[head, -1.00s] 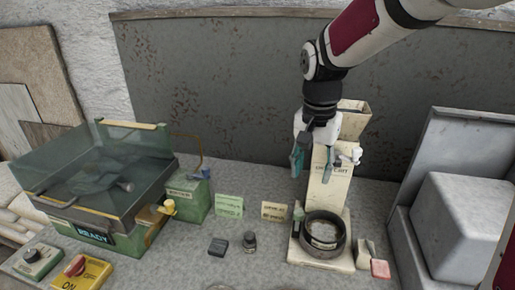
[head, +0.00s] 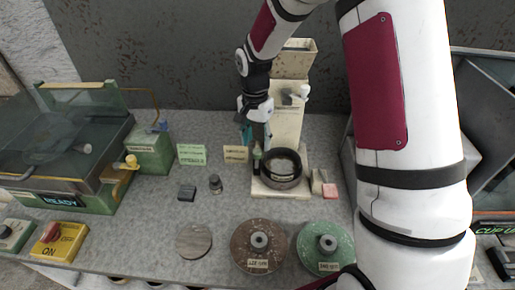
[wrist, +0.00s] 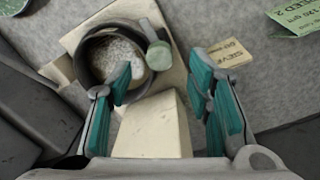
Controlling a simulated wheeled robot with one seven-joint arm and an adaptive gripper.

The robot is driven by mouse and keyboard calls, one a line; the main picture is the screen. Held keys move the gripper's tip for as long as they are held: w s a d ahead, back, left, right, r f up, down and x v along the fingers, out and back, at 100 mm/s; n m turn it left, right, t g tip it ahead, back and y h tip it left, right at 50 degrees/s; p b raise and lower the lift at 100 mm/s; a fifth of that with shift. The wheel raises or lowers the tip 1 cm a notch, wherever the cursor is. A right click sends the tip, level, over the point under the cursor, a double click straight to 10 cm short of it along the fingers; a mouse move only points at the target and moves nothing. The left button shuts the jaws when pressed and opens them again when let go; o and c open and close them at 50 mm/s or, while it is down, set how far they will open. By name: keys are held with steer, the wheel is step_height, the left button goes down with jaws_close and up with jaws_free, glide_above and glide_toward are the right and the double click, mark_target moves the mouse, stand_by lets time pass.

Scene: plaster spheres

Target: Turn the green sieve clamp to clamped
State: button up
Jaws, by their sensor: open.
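The green sieve clamp (head: 257,153) is a small upright knob at the left rim of the dark round sieve (head: 281,168), on the cream stand's base (head: 297,189). The wrist view shows the clamp's pale green lever and cap (wrist: 157,52) beside the sieve ring (wrist: 92,50). My gripper (head: 256,140), with teal finger pads, is open and empty just above and behind the clamp. In the wrist view the clamp lies between the two fingers (wrist: 164,78) in the picture, apparently beyond their tips. Contact cannot be told.
The cream hopper column (head: 287,115) rises close behind the sieve. A cream label card (head: 236,154) and a dark weight (head: 215,184) stand to the left. A pink block (head: 330,190) is at right. Brown (head: 258,247) and green (head: 326,247) discs lie in front.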

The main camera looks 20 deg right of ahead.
mark_target(257, 151)
steer(key=shift+f, duration=2.1)
jaws_close()
